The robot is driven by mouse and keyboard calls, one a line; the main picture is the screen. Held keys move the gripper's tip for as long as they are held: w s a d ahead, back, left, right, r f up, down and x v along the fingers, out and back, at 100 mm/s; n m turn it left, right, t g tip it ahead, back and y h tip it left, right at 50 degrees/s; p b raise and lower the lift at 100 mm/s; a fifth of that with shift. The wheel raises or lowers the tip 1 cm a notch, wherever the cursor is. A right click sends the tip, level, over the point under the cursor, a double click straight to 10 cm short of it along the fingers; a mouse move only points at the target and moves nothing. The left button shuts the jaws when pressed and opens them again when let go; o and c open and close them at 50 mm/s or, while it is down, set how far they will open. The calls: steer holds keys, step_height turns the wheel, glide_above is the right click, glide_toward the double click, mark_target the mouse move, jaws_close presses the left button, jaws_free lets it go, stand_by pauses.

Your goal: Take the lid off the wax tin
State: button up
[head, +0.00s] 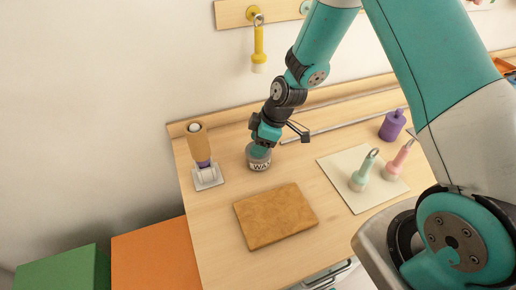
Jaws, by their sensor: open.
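The wax tin (259,164) is a small round grey tin with a pale label reading "WA". It stands upright on the wooden table toward the back left. My gripper (262,147) is right above the tin, pointing down, with its fingers at the tin's top. It is open. The gripper covers most of the tin's top, so the lid is largely hidden. I cannot tell whether the fingers touch it.
A brown tool stands in a holder (208,178) left of the tin. A brown board (275,216) lies in front. A pale mat (376,200) with green and pink handled tools lies right, near a purple bottle (392,125). A yellow tool (259,45) hangs behind.

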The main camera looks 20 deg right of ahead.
jaws_close()
